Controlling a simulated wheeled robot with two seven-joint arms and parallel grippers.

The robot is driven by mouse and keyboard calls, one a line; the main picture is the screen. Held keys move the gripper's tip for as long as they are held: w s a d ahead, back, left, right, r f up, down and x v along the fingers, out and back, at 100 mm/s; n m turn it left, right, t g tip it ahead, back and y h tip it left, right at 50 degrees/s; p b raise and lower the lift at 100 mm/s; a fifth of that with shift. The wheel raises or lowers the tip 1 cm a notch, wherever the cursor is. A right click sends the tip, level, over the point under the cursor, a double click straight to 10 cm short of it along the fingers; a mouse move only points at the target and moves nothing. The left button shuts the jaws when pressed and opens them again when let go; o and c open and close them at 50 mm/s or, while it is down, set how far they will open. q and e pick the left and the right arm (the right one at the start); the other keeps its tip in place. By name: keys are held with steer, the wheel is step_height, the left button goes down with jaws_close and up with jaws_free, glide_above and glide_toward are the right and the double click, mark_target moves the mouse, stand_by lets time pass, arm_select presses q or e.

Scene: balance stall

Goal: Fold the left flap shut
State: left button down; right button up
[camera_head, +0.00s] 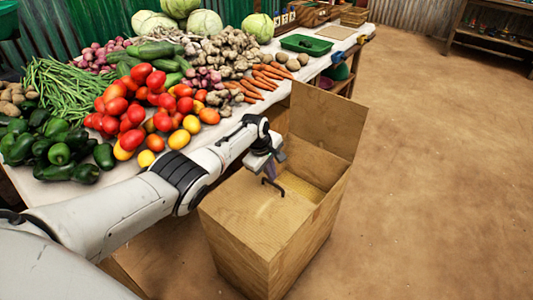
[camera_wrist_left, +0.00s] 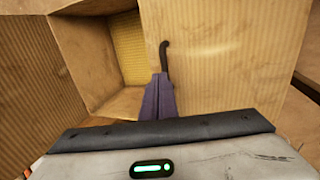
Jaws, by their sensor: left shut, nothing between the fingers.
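A brown cardboard box (camera_head: 293,254) stands on the floor beside the table. One flap (camera_head: 238,207) lies roughly flat across the near-left part of its top; it also shows in the left wrist view (camera_wrist_left: 225,60). Another flap (camera_head: 327,120) stands upright at the far side. Part of the ribbed interior (camera_head: 318,172) shows between them. My left gripper (camera_head: 268,170) is shut and empty, pointing down at the inner part of the flat flap; I cannot tell whether it touches. Its purple-grey fingers (camera_wrist_left: 158,100) show in the wrist view, beside a dark hook-shaped piece (camera_wrist_left: 164,58). My right gripper is out of view.
A white table (camera_head: 60,190) with tomatoes (camera_head: 130,105), green peppers (camera_head: 60,150), carrots (camera_head: 265,78) and other vegetables runs along the left and behind the box. A shelf (camera_head: 490,40) stands at the far right. The dirt floor right of the box is clear.

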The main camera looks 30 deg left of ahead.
arm_select(q)
steer(key=w+d+p+v, duration=0.1)
steer(key=p+v, duration=0.7)
steer(key=v, duration=0.4)
steer(key=shift+a+r, duration=0.4)
steer(key=shift+r, duration=0.25)
